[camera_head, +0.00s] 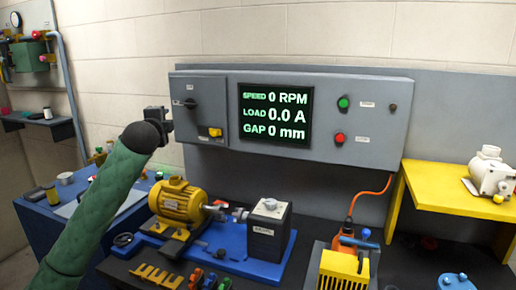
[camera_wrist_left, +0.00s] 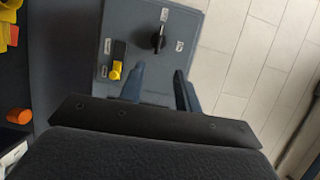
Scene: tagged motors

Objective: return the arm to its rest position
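My left arm in its green sleeve (camera_head: 92,215) comes in from the left in the head view and is raised. Its gripper (camera_head: 158,117) is small and dark there, in front of the wall just left of the grey control panel (camera_head: 370,90). In the left wrist view the two fingers of the left gripper (camera_wrist_left: 159,84) stand apart with nothing held between them. Beyond them is the panel's switch box, with a black rotary switch (camera_wrist_left: 158,39) and a yellow padlock-like part (camera_wrist_left: 116,70). My right gripper is in neither view.
Below the panel, a yellow motor (camera_head: 178,200) and a dark grey block (camera_head: 268,228) stand on a blue base. A yellow shelf (camera_head: 450,188) carries a white pump (camera_head: 490,172) at the right. An orange cable (camera_head: 366,196) hangs down. The wall above the left gripper is clear.

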